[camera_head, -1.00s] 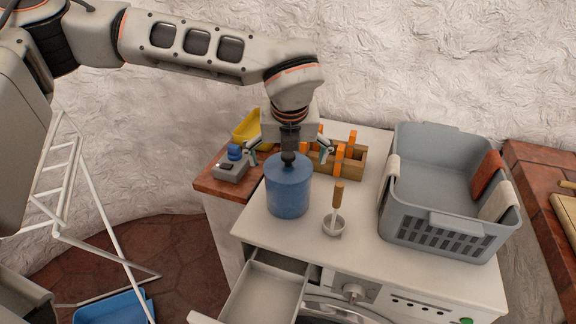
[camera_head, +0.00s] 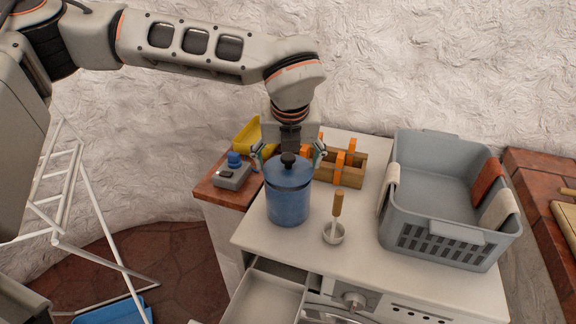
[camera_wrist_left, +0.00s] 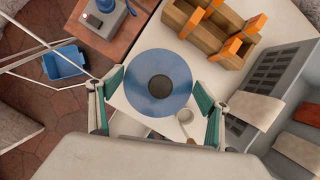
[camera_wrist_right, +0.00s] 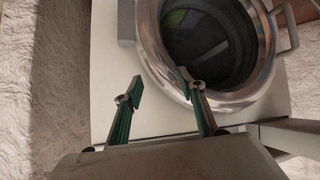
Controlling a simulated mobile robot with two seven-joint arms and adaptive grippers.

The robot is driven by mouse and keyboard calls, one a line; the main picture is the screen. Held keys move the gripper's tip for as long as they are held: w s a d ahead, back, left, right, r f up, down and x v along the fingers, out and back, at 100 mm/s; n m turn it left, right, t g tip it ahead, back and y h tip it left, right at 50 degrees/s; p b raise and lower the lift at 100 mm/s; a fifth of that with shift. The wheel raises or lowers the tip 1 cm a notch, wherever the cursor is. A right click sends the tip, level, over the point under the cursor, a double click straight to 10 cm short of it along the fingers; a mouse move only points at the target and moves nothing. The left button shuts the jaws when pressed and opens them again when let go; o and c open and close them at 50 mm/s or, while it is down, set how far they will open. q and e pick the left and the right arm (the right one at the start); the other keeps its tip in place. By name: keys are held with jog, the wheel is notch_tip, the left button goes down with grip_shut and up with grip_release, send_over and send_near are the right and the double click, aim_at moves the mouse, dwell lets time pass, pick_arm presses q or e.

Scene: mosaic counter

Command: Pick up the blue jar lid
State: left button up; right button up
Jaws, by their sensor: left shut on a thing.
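The blue jar lid (camera_head: 289,175) with its black knob (camera_head: 288,159) is at the top of the blue jar (camera_head: 288,208) on the white washing machine top. I cannot tell if it is touching the jar or slightly raised. My left gripper (camera_head: 288,158) points down over it, shut on the lid with one finger at each side. In the left wrist view the lid (camera_wrist_left: 150,92) is a round blue disc between the teal fingers and hides most of the jar. In the right wrist view my right gripper (camera_wrist_right: 158,88) is open and empty near the round machine door.
A small bowl with a wooden-handled tool (camera_head: 334,232) stands right of the jar. A wooden crate with orange handles (camera_head: 350,172) is behind. A grey basket (camera_head: 440,215) stands at the right. A grey box with a blue knob (camera_head: 232,176) is at the left. A drawer (camera_head: 262,298) is open below.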

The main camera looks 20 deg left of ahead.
pick_arm(q)
notch_tip(320, 180, up, 18)
jog(key=m+g+h+b, duration=0.15)
jog(key=m+h, duration=0.35)
jog(key=m, duration=1)
send_over(345, 210)
jog(key=a, duration=0.1)
notch_tip(345, 210, down, 11)
jog(key=f, duration=0.5)
jog(key=f+b, duration=0.1)
jog(key=f, duration=0.9)
jog(key=shift+s+a, duration=0.1)
jog(key=shift+s, duration=0.25)
jog(key=shift+f+b, duration=0.45)
jog(key=shift+f, duration=1.85)
pick_arm(e)
jog(key=shift+w+d+f, duration=0.15)
jog(key=shift+d+f, duration=0.05)
jog(key=shift+f, duration=0.35)
jog(key=shift+w+d+f, duration=0.15)
jog(key=shift+f, duration=0.35)
pick_arm(q)
jog(key=shift+f, duration=0.1)
jog(key=o, duration=1.1)
jog(key=shift+o, duration=0.2)
